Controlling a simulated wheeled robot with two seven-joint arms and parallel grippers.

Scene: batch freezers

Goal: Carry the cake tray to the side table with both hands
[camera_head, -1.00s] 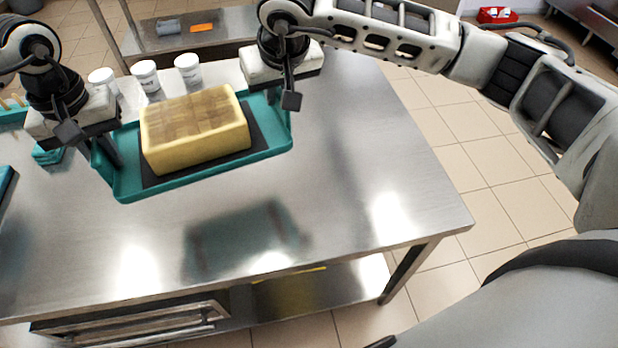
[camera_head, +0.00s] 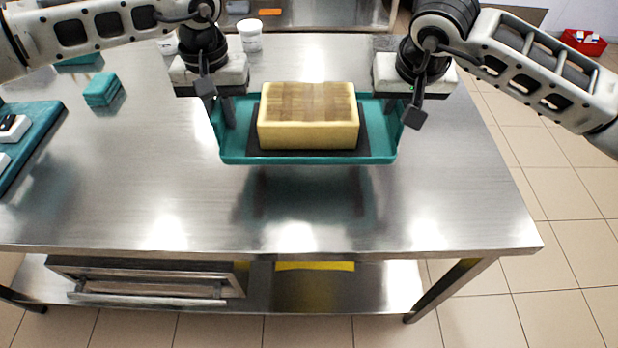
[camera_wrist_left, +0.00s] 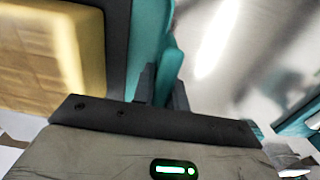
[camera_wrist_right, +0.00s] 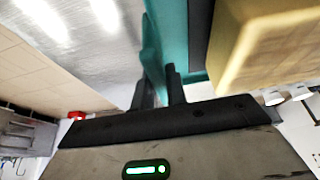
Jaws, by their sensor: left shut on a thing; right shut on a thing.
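The teal cake tray (camera_head: 308,158) is level above the steel table, with its dark reflection below it. A yellow block cake with a brown top (camera_head: 308,125) sits on a dark mat (camera_head: 362,145) in the tray. My left gripper (camera_head: 222,115) is shut on the tray's left rim, and the wrist view shows the teal rim (camera_wrist_left: 165,72) between its fingers. My right gripper (camera_head: 407,115) is shut on the right rim, which also shows in the right wrist view (camera_wrist_right: 153,50).
The steel table (camera_head: 130,190) is clear in front and right of the tray. White tubs (camera_head: 250,36) stand behind. A red bin (camera_head: 583,42) is on the floor at the far right.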

